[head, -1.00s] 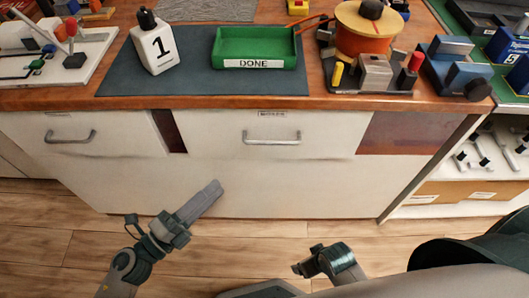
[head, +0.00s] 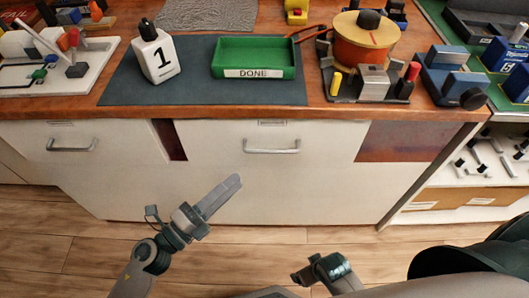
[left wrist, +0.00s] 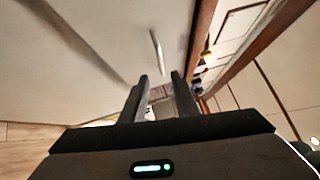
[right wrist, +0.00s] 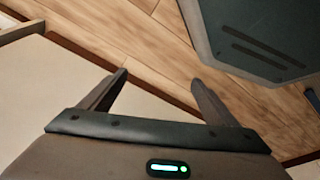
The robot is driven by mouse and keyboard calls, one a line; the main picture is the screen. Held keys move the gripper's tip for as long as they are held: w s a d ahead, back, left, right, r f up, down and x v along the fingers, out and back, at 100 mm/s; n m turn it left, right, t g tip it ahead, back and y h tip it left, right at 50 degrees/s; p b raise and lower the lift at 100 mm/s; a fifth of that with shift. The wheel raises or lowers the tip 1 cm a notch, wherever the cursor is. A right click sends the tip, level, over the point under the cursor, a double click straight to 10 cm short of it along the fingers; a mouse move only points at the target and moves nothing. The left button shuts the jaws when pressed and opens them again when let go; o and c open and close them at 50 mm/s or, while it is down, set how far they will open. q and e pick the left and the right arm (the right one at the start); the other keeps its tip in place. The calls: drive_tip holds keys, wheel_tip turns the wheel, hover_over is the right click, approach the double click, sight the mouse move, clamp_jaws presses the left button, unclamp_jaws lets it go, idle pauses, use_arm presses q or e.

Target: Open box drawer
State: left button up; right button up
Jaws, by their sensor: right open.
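Two white drawer fronts sit under the wooden counter: a middle drawer (head: 272,135) and a left drawer (head: 80,138). Both look closed. The middle drawer has a metal bar handle (head: 271,148) and a small label strip too blurred to read. The left drawer has a similar handle (head: 71,147). My left gripper (head: 238,180) is below and a little left of the middle handle, apart from it. In the left wrist view its fingers (left wrist: 160,76) are parted and empty, with a handle (left wrist: 156,50) ahead. My right gripper (right wrist: 160,77) is open and empty, low above the floor.
On the counter are a green DONE tray (head: 254,58), a white bottle marked 1 (head: 156,55) and a round orange-and-yellow device (head: 366,35). Open shelves (head: 490,160) with small parts stand at the right. The floor before the cabinet is clear.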

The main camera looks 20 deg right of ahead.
use_arm(q)
drive_tip(key=p+x, duration=0.1)
drive_tip(key=x, duration=1.1)
drive_tip(key=shift+p, duration=0.4)
use_arm(e)
drive_tip(key=f, duration=0.3)
drive_tip(key=s+f, duration=0.1)
drive_tip(key=f, duration=0.1)
drive_tip(key=shift+s+d+f, duration=0.1)
drive_tip(key=shift+d+f, duration=0.05)
drive_tip(key=shift+d, duration=0.1)
use_arm(q)
clamp_jaws()
